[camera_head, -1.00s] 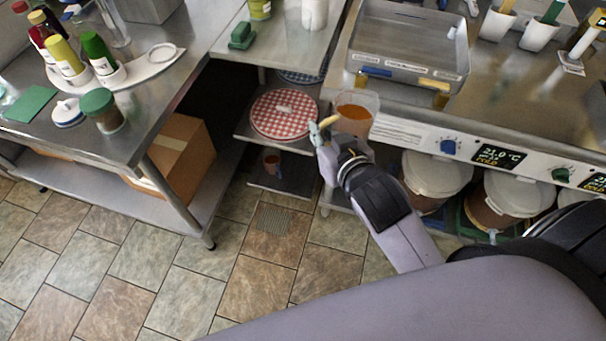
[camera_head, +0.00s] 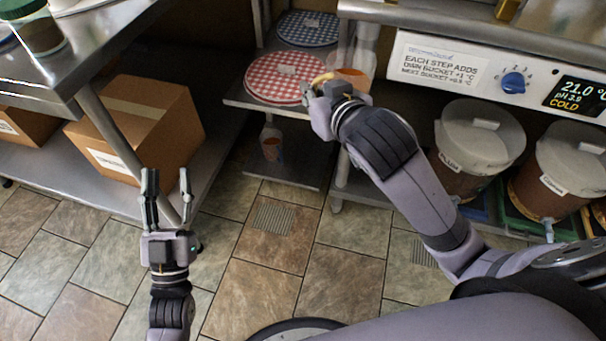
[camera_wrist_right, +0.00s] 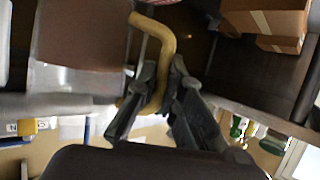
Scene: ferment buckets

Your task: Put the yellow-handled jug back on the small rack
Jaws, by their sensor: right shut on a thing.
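The jug (camera_head: 352,72) is clear with orange-brown liquid and a yellow handle (camera_head: 322,77). My right gripper (camera_head: 315,90) is shut on that handle. In the right wrist view the fingers (camera_wrist_right: 165,80) close around the yellow handle, and the jug's brown body (camera_wrist_right: 85,35) is at upper left. The jug is upright at the right side of the small rack (camera_head: 262,106); I cannot tell whether it touches the shelf. My left gripper (camera_head: 167,180) is open and empty, over the floor by the left table.
A red-checked round piece (camera_head: 270,82) and a blue-checked one (camera_head: 305,30) occupy the rack's shelf. Another small jug (camera_head: 271,142) stands on its lower shelf. Lidded buckets (camera_head: 478,140) are under the right counter (camera_head: 455,70). A cardboard box (camera_head: 140,125) sits under the left table.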

